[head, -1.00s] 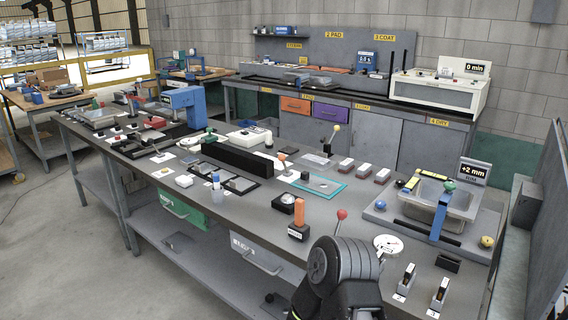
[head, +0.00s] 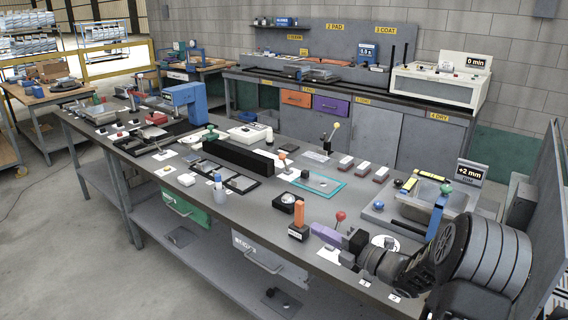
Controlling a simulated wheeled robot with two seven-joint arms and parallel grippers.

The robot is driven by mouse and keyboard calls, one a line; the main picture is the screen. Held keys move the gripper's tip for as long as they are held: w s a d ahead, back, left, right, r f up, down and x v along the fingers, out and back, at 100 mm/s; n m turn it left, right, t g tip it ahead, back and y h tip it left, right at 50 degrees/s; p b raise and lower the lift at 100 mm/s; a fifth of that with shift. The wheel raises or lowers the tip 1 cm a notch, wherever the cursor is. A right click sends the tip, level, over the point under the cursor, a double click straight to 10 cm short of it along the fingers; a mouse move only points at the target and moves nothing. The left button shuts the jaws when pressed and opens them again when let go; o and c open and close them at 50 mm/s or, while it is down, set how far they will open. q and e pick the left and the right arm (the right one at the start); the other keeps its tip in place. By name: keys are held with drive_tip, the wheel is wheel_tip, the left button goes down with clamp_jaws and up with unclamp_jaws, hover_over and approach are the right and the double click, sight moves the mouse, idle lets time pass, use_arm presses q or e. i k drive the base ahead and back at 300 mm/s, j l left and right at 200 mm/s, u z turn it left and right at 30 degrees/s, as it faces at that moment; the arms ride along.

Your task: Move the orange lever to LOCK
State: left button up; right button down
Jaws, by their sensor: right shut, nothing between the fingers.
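The orange lever (head: 299,214) stands upright on a small dark base with a white label on the front part of the grey bench. The label is too small to read, so LOCK cannot be made out. My right gripper (head: 315,230) reaches in from the right, low over the bench top. Its purple fingers are shut and empty, pointing left at the lever's base from a small gap to its right. Whether they touch it cannot be told. My left gripper is not in view.
A red-knobbed lever (head: 340,216) rises just behind my right fingers. A teal-edged plate (head: 320,184) lies farther back. My right arm covers the bench's right front. Bench room left of the lever is clear.

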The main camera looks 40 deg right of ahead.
sight(282, 156)
drive_tip(key=i+l, duration=1.1)
drive_tip(key=i, duration=0.2)
